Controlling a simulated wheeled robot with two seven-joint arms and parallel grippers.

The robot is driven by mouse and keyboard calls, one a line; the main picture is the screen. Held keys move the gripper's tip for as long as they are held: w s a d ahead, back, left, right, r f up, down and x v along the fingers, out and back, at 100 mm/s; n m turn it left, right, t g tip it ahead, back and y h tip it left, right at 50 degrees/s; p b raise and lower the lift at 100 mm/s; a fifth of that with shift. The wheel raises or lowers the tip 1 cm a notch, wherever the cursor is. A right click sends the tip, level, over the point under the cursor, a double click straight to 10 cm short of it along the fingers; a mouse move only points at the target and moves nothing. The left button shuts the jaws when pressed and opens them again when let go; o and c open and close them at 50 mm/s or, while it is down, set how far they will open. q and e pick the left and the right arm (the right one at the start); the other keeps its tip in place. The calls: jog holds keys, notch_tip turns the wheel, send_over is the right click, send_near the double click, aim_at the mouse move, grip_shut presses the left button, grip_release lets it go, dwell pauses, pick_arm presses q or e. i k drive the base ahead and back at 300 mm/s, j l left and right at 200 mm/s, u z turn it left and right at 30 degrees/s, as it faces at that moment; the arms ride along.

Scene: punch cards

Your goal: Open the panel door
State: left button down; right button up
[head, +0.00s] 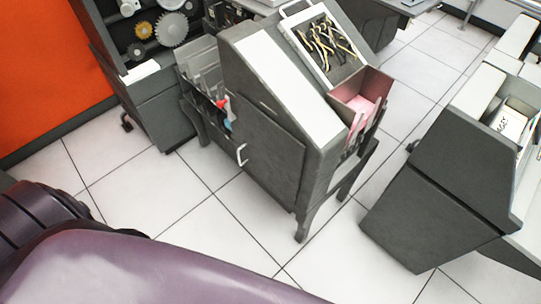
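The panel door (262,150) is a dark grey flat panel on the side of a grey machine that stands on legs. It looks closed, flush with the machine's side. A white bar handle (241,154) is at its left edge. My purple arm fills the lower left of the head view, well in front of the machine and apart from the door. Neither of my grippers shows in the head view.
The machine's top holds a tray of tools (325,45) and a bin with pink cards (360,101). Another grey machine (435,185) stands to the right. A gear cabinet (150,95) stands behind left. The tiled floor (215,235) before the door is clear.

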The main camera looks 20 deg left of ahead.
aim_at(277, 157)
jog(key=j+u, duration=0.5)
jog(key=i+j+u, duration=0.15)
jog(key=j+u, duration=0.35)
jog(key=j, duration=0.15)
